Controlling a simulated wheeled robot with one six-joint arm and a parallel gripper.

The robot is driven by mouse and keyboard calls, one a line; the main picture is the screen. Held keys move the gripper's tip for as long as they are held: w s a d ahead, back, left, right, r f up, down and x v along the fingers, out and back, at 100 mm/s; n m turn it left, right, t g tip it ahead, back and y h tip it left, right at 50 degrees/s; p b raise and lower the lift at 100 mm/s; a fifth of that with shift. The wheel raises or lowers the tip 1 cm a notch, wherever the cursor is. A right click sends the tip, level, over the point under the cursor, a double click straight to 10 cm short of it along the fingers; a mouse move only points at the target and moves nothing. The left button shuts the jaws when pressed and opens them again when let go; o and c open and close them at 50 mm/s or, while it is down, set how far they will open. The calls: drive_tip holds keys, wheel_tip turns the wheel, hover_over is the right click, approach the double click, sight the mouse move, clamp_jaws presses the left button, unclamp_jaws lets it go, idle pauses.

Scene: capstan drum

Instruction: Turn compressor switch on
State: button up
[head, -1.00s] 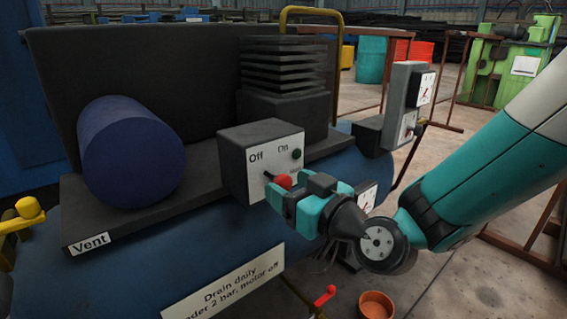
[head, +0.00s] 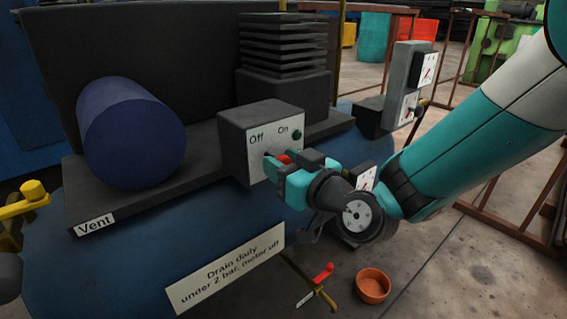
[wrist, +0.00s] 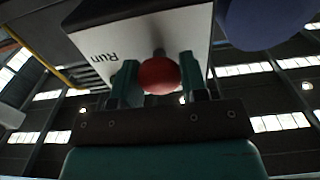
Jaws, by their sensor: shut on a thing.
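The compressor switch is a grey box (head: 233,138) with a pale front panel marked Off on the left and On on the right. A dark green round lamp (head: 297,135) sits beside On. The switch lever's red knob (head: 285,158) is mostly hidden by my gripper (head: 287,166) in the head view. In the wrist view the red ball knob (wrist: 158,76) sits between the two teal fingers, its dark stem running to the panel. My gripper is shut on it. The panel's Run label shows there. I cannot tell the lever's exact position.
A blue cylinder (head: 130,135) stands left of the box and a dark finned block (head: 283,65) behind it. A gauge box (head: 403,85) is at right. Below are a drain sign (head: 228,270), a red-handled valve (head: 322,274) and an orange pot (head: 373,286).

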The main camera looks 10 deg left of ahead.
drive_tip(key=shift+m, duration=0.3)
drive_tip(key=m, duration=0.4)
drive_tip(key=shift+w+p, duration=0.1)
drive_tip(key=shift+p, duration=0.3)
drive_tip(key=m+p, duration=0.1)
drive_tip(key=m, duration=0.3)
drive_tip(key=shift+d+m, duration=0.1)
drive_tip(key=shift+m, duration=0.2)
drive_tip(key=m+p, duration=0.1)
drive_tip(key=m, duration=0.3)
drive_tip(key=shift+f+p, duration=0.1)
drive_tip(key=shift+p, duration=0.25)
drive_tip(key=shift+f+m+p, duration=0.1)
drive_tip(key=shift+m+p, duration=0.5)
drive_tip(key=shift+m, duration=1.6)
drive_tip(key=o, duration=0.9)
